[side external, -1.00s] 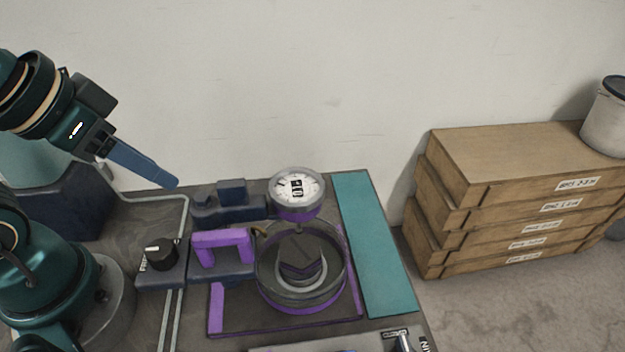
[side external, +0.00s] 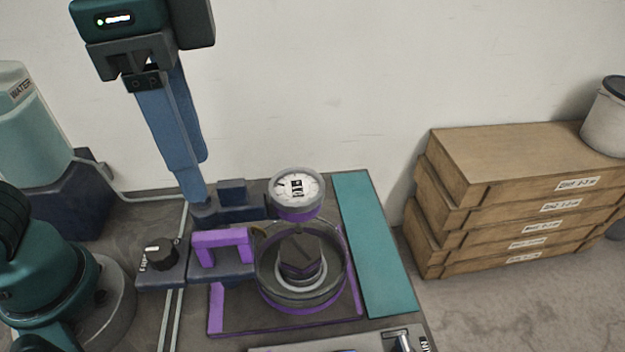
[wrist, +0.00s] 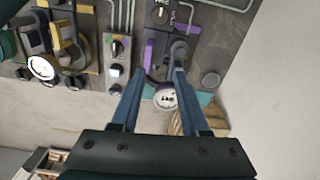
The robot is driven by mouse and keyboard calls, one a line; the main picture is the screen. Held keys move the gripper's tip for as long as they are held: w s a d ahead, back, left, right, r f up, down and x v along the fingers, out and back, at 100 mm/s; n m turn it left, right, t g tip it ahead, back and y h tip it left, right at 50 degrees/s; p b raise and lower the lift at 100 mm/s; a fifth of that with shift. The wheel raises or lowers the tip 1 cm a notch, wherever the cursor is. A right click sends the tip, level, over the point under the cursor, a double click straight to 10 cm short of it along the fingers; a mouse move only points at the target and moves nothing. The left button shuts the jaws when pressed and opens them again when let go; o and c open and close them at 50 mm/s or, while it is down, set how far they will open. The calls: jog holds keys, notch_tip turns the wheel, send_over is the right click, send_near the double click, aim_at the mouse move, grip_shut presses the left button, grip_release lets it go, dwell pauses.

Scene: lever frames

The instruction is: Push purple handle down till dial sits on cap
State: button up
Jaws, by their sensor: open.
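The purple handle (side external: 222,246) is a bracket-shaped grip on a dark block, left of a clear round ring. The white-faced dial (side external: 297,186) with a purple underside is held on a dark arm above the ring, apart from the dark cap (side external: 300,255) inside it. My gripper (side external: 197,197) points down with long blue fingers, its tips by the left end of the dark arm; I cannot tell whether they touch it. In the wrist view my gripper (wrist: 160,68) is open and empty, with the dial (wrist: 165,99) beyond and between the fingers.
A black knob (side external: 160,255) stands left of the handle, beside pipes. A teal strip (side external: 375,240) lies right of the ring. Stacked wooden boxes (side external: 500,200) stand at the right. In the wrist view another gauge (wrist: 43,67) and a switch panel (wrist: 117,70) sit at the left.

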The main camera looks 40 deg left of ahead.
aim_at(220, 234)
jog(key=shift+s+d+f+m, duration=0.25)
jog(key=shift+d+f, duration=0.15)
jog(key=shift+d, duration=0.15)
jog(key=shift+s+d+f+m, duration=0.15)
jog(key=shift+d+f+m, duration=0.15)
jog(key=shift+d, duration=0.2)
jog(key=shift+f, duration=2.4)
grip_shut()
